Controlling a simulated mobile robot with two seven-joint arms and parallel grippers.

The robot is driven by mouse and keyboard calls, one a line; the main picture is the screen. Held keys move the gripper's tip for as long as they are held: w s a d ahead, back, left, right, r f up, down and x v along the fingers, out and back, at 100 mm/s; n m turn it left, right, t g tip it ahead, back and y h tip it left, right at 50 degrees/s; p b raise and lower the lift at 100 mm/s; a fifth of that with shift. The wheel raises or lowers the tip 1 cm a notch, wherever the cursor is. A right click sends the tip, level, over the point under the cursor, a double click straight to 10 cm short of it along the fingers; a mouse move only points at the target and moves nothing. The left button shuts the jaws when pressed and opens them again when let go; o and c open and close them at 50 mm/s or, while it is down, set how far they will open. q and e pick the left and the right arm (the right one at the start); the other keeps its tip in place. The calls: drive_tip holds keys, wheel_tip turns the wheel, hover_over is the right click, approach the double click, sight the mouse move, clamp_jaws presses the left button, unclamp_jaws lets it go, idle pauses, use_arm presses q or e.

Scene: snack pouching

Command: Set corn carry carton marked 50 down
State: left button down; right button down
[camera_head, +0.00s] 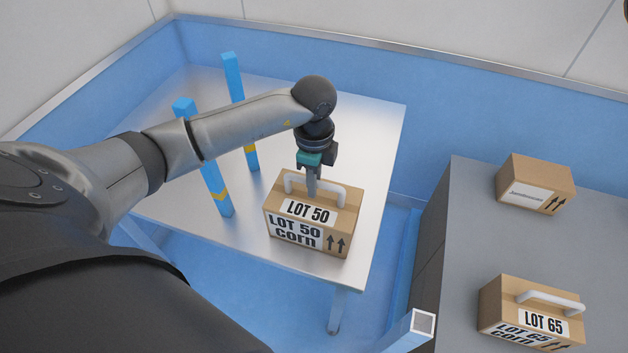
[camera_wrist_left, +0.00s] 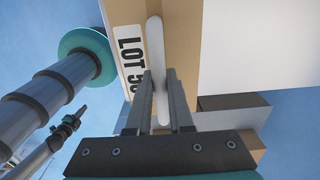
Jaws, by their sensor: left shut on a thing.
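The corn carton marked LOT 50 (camera_head: 296,232) is a brown box with white labels, up arrows and a white handle on top. It appears upright over the metal table (camera_head: 370,130), near its right front part. I cannot tell whether its base touches the tabletop. My left gripper (camera_head: 312,190) is above the carton, shut on its white handle. In the left wrist view the two fingers (camera_wrist_left: 160,95) stand on both sides of the handle (camera_wrist_left: 155,50). A small dark shape at the left of that view may be my right gripper (camera_wrist_left: 68,125); its jaws are too small to read.
Two blue posts (camera_head: 232,75) (camera_head: 186,110) with yellow marks stand left of the carton. A grey counter (camera_head: 455,250) at right holds a LOT 65 corn carton (camera_head: 492,308) and another brown carton (camera_head: 535,175). A gap separates table and counter. The table's back right is clear.

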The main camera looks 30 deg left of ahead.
use_arm(q)
drive_tip(key=c, duration=0.8)
unclamp_jaws()
drive_tip(key=shift+r, duration=0.45)
wheel_tip(320, 180, up, 11)
drive_tip(key=shift+r+p, duration=0.2)
drive_tip(key=shift+p, duration=0.55)
